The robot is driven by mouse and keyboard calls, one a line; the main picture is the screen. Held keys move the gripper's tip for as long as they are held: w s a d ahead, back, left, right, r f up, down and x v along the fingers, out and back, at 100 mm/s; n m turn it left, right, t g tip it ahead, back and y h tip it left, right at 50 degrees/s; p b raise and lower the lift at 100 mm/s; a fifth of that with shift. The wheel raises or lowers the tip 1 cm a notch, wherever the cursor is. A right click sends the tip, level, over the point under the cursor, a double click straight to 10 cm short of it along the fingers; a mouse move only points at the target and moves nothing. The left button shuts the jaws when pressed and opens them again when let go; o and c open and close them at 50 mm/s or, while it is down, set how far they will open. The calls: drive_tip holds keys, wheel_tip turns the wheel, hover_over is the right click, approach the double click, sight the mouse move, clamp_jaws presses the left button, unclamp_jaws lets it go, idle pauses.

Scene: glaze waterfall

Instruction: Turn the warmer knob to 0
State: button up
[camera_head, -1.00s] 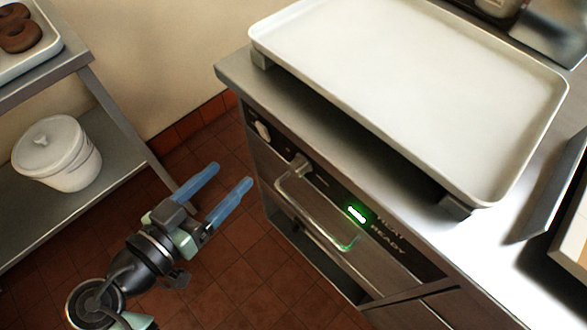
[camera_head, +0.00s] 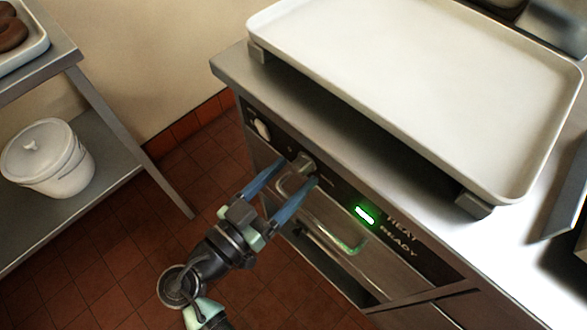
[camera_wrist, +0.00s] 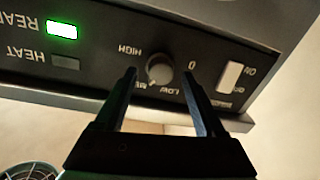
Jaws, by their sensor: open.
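The warmer knob (camera_head: 303,162) is a round metallic knob on the dark front panel of the steel counter unit. In the wrist view the knob (camera_wrist: 159,70) shows between my finger tips, with the labels 0, LOW, MED and HIGH around it, partly hidden by a finger. Where its pointer stands I cannot tell. My gripper (camera_head: 297,173) is open, its two blue fingers reaching toward the panel, one on each side of the knob. In the wrist view the fingers (camera_wrist: 160,75) straddle the knob without visibly closing on it.
A white rocker switch (camera_head: 262,128) sits left of the knob. A green lit lamp (camera_head: 365,215) is right of it, beside HEAT and READY lettering. A drawer handle (camera_head: 330,232) protrudes below the panel. A large white tray (camera_head: 480,195) stands on the counter above.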

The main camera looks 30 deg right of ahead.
drive_tip(key=shift+w+d, duration=0.3)
drive_tip(key=shift+d, duration=0.3)
clamp_jaws()
